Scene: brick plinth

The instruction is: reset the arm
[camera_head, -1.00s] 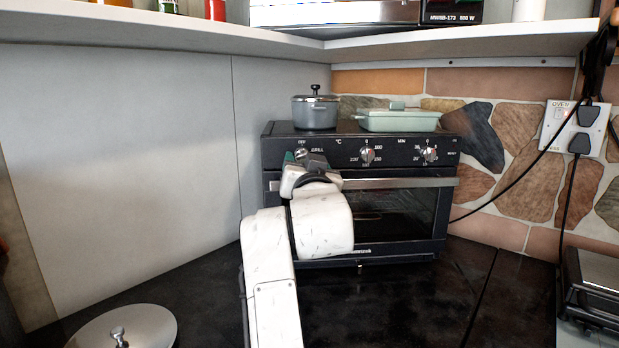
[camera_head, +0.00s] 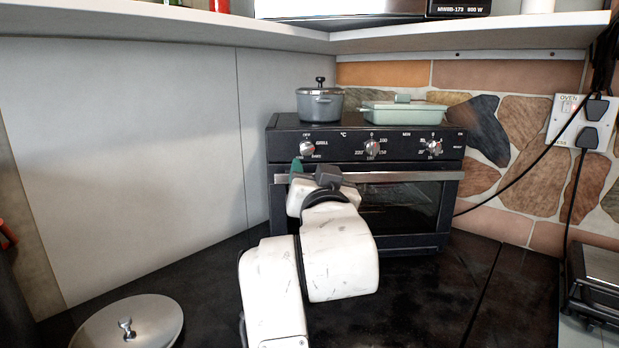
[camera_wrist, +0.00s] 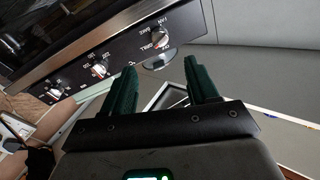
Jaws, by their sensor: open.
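My white arm rises from the bottom of the head view, with my gripper (camera_head: 301,168) in front of the left side of the black toaster oven (camera_head: 405,205). One green finger shows there; the other is hidden. In the wrist view, the two green fingers of my gripper (camera_wrist: 161,70) stand apart, open, with nothing held between them. Beyond them is the oven's knob panel (camera_wrist: 103,62), seen tilted. A grey rounded piece just past the fingers is too unclear to name.
A grey pot (camera_head: 320,106) and a pale green dish (camera_head: 405,114) stand on the oven. A shelf (camera_head: 170,24) runs above. A round metal lid (camera_head: 128,322) lies at front left. Cords hang by the wall socket (camera_head: 578,122) at right.

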